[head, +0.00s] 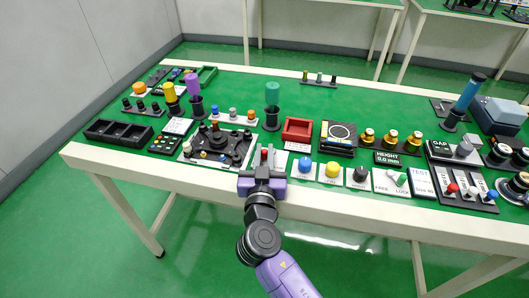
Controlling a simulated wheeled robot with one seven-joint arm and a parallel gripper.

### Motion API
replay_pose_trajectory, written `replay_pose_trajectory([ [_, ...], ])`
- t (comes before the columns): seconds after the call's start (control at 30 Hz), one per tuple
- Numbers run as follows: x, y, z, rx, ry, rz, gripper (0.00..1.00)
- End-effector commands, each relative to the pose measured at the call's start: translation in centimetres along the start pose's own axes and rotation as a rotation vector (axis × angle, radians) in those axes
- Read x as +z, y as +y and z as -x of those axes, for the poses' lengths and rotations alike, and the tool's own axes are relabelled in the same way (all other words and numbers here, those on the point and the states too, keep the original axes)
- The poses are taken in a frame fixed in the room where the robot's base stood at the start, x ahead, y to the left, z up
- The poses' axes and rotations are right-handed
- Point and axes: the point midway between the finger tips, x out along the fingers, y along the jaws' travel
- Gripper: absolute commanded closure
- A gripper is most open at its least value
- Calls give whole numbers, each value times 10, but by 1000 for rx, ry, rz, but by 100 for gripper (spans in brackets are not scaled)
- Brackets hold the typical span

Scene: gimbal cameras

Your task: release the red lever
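A slim red lever (264,155) stands upright on a small white-based unit at the front edge of the table, left of the red tray. My gripper (264,165) is right at this lever, reaching in from the front edge. Its dark fingers are around or just in front of the lever's lower part and hide its base. The fingers are too small here to tell whether they touch the lever or stand apart from it.
A red tray (298,129) is close on the right, with blue (305,165) and yellow (332,170) buttons nearer the edge. Another red-topped lever (453,188) stands far right. Open floor lies in front.

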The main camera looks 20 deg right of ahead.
Motion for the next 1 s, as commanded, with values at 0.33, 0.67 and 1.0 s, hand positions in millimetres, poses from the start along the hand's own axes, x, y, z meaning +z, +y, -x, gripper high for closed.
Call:
replay_pose_trajectory([
  [0.33,4,-3,-2,35,4,-2,100],
  [0.67,1,-4,-3,125,2,-1,100],
  [1.0,0,-4,-2,129,0,0,80],
])
